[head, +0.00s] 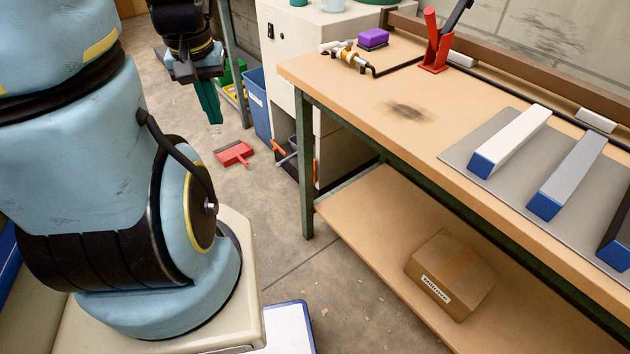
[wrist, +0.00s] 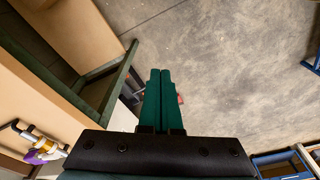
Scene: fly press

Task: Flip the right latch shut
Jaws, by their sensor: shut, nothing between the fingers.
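My gripper (head: 214,119) hangs over the floor at the upper left of the head view, its teal fingers pointing down, shut and empty. A red upright bracket (head: 435,50) with a dark lever tilted up and to the right stands at the bench's back edge. I cannot tell whether it is a latch. No thing is clearly recognisable as the right latch in either view.
The workbench (head: 400,140) carries a pipe with a brass fitting (head: 348,55), a purple block (head: 373,38) and several blue-ended bars on a grey mat (head: 456,158). A cardboard box (head: 450,275) sits on its lower shelf. A red dustpan (head: 234,154) lies on the floor.

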